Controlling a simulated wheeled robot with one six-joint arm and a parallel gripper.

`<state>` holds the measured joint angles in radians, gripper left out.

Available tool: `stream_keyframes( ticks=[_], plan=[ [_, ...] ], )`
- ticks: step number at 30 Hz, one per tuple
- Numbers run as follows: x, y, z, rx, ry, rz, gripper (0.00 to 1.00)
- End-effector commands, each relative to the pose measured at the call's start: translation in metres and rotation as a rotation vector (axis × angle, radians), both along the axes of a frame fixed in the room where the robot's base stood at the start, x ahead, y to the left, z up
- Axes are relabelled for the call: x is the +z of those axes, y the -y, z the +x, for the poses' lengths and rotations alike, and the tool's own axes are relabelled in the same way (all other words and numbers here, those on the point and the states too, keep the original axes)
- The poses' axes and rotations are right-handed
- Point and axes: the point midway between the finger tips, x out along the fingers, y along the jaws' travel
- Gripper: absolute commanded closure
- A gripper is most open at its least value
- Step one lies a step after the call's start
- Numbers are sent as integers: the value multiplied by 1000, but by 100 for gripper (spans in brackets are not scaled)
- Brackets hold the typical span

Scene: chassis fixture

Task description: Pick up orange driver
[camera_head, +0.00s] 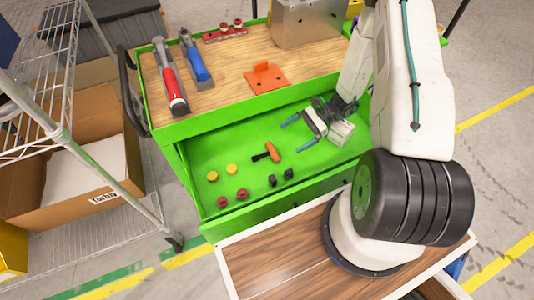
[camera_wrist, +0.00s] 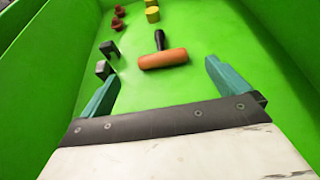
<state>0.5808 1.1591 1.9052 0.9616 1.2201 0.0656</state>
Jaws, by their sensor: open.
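The orange driver (camera_head: 272,152) lies in the green drawer (camera_head: 210,158), with a short black shaft pointing left in the head view. In the wrist view the driver (camera_wrist: 162,59) lies ahead of my fingers, its orange handle crosswise and its black shaft pointing away. My gripper (camera_head: 287,133) is open and empty, to the upper right of the driver in the head view. In the wrist view the teal fingers of my gripper (camera_wrist: 160,85) are spread wide, one on each side below the driver, apart from it.
Two yellow pieces (camera_head: 222,172), two red pieces (camera_head: 232,197) and two black pieces (camera_head: 280,177) lie in the drawer around the driver. The drawer walls rise on its sides. The wooden cart top (camera_head: 225,70) above holds tools, an orange bracket (camera_head: 266,78) and a metal box (camera_head: 305,22).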

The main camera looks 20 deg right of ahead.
Motion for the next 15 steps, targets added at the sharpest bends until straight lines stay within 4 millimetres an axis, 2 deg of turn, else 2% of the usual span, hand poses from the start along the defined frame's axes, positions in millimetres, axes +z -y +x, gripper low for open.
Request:
stream_keyframes(
  ticks=[9, 15],
  plan=[
    [-21, -42, 0, -4, -5, 2, 0],
    [-26, -56, 0, -4, -4, 2, 0]
  ],
)
